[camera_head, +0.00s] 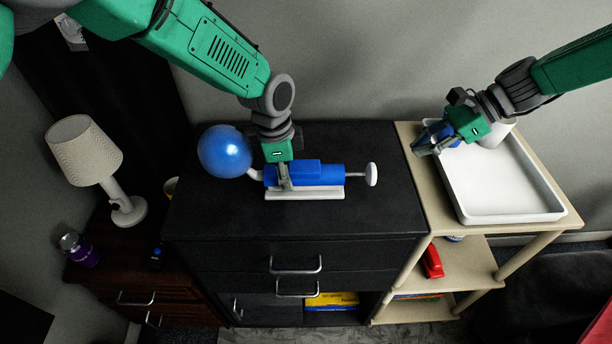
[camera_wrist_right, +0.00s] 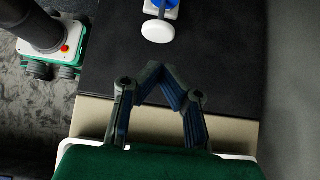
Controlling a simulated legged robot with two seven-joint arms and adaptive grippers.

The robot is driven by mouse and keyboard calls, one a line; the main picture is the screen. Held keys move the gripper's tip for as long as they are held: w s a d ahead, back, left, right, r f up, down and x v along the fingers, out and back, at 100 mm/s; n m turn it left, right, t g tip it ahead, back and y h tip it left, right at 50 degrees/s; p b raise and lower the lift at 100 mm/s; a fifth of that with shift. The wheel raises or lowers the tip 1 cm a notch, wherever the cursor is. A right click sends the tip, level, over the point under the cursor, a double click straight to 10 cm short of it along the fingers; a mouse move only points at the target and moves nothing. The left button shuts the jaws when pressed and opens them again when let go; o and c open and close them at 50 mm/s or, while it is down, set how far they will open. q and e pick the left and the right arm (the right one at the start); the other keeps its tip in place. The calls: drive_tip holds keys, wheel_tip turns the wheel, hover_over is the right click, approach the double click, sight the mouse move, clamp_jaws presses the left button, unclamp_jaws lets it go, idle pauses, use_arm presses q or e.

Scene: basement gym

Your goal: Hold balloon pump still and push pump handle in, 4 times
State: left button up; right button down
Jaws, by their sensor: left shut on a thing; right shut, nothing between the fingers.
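The blue balloon pump (camera_head: 325,174) lies on its white base (camera_head: 305,193) on the black cabinet top. A blue balloon (camera_head: 224,151) sits on its left end. The white round pump handle (camera_head: 371,174) sticks out at the right end on a visible length of rod; it also shows in the right wrist view (camera_wrist_right: 158,31). My left gripper (camera_head: 285,182) comes down from above and is shut on the pump body. My right gripper (camera_head: 422,147) is shut and empty, to the right of the handle and apart from it, above the beige shelf's left edge. Its fingertips (camera_wrist_right: 157,72) meet below the handle in the wrist view.
A white tray (camera_head: 502,214) stands on the beige shelf unit (camera_head: 416,179) at right, with a white object at its back partly behind my right arm. A lamp (camera_head: 90,155) stands at left. The cabinet top (camera_head: 220,214) is clear in front of the pump and between handle and shelf.

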sight(369, 166)
drive_tip(key=d, duration=0.5)
drive_tip(key=shift+s+d+r, duration=0.1)
drive_tip(key=shift+d+r, duration=0.05)
drive_tip(key=shift+r, duration=0.05)
drive_tip(key=x, duration=0.9)
drive_tip(key=shift+a, duration=0.2)
drive_tip(key=a, duration=0.3)
drive_tip(key=shift+a+f, duration=0.15)
drive_tip(key=shift+f, duration=0.2)
drive_tip(key=shift+a, duration=0.65)
drive_tip(key=shift+a, duration=2.7)
